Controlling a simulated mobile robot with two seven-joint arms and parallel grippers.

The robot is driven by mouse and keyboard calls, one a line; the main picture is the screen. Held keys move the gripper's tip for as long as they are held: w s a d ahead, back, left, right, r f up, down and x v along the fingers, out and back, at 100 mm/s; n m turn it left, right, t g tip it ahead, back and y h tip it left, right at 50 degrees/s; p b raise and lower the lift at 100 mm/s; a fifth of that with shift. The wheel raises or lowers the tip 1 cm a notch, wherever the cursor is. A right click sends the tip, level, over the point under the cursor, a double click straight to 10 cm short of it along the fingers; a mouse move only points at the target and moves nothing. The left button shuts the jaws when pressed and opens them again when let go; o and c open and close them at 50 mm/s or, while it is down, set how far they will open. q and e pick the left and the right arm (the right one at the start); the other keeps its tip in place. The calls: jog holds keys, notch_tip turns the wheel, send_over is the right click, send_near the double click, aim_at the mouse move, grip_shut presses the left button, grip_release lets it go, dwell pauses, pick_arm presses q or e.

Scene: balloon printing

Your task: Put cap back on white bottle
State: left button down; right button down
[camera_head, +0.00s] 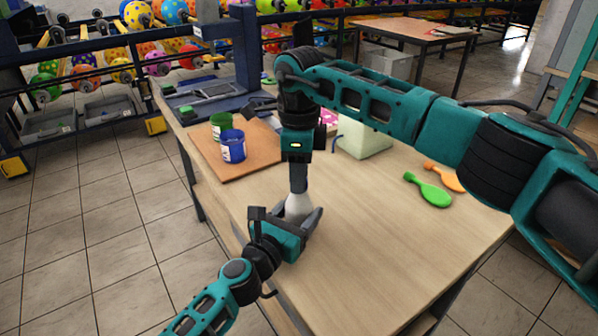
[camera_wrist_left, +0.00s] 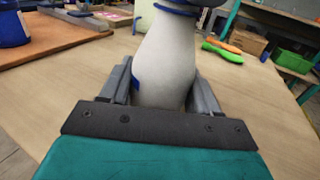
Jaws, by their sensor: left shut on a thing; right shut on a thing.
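The white bottle (camera_head: 298,205) stands upright on the table, and it fills the middle of the left wrist view (camera_wrist_left: 165,60). A blue ring (camera_wrist_left: 173,9) circles its neck. My left gripper (camera_head: 300,222) is shut on the bottle's lower body, with one finger on each side. My right gripper (camera_head: 299,186) points straight down from above, its fingers right at the bottle's top. It is shut on the cap, which the fingers hide almost wholly. I cannot tell whether the cap touches the bottle's neck.
A brown board (camera_head: 205,163) holds a green paint can (camera_head: 221,124) and a blue one (camera_head: 232,146). A pale box (camera_head: 365,138) stands behind my right arm. The table's front right is clear.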

jog(key=m, duration=0.8)
jog(key=c, duration=0.8)
grip_release()
jog(key=shift+r, duration=0.1)
jog(key=shift+r, duration=2.15)
jog(key=shift+c, duration=0.2)
